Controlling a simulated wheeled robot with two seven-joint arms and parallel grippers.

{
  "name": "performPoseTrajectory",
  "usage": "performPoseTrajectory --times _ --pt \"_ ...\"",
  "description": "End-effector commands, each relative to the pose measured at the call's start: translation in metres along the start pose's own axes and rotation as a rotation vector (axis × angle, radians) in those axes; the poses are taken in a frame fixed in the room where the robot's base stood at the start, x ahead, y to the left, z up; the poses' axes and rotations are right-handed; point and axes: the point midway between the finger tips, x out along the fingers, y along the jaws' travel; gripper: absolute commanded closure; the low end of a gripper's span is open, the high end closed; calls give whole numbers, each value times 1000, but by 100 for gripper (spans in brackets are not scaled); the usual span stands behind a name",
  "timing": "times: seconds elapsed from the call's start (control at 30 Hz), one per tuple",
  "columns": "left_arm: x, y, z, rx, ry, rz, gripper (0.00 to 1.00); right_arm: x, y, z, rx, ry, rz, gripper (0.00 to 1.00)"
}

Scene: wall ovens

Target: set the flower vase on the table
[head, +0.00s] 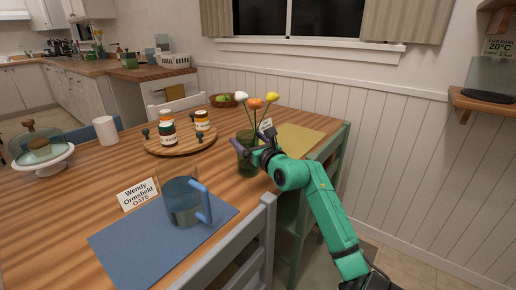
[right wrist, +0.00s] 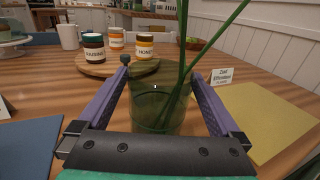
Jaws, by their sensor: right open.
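The flower vase (head: 247,163) is green see-through glass and stands upright on the wooden table (head: 105,165), near its right side. It holds white, orange and yellow flowers (head: 256,103). My right gripper (head: 252,141) is at the vase, with its purple fingers open. In the right wrist view the vase (right wrist: 158,108) stands between the two spread fingers, with green stems rising out of it. Whether either finger touches the glass I cannot tell. My left gripper is not in view.
A round wooden board (head: 181,142) with several jars lies behind the vase. A blue-handled pitcher (head: 183,203) stands on a blue mat (head: 125,244) at the front. A yellow mat (head: 301,138) lies to the right, with a name card nearby. Chairs stand against the table.

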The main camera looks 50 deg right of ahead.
Motion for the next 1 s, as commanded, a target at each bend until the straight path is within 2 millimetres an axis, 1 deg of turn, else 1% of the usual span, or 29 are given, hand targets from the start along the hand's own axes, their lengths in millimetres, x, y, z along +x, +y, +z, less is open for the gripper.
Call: performPoseTrajectory --times 0.03,0.2,0.3,0.4,0.53,0.73,1.0 --pt "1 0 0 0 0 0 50 -11 0 -2 2 3 1 0" --pt "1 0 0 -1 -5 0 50 -48 0 -2 2 3 0 0" --pt "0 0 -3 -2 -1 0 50 -68 0 -2 1 2 0 0" --pt "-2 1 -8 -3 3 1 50 -80 0 -2 1 3 0 0" --pt "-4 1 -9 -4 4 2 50 -86 0 0 0 1 0 0" --pt "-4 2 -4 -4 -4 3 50 -86 0 0 0 1 0 0" --pt "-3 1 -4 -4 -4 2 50 -86 0 0 0 1 0 0"
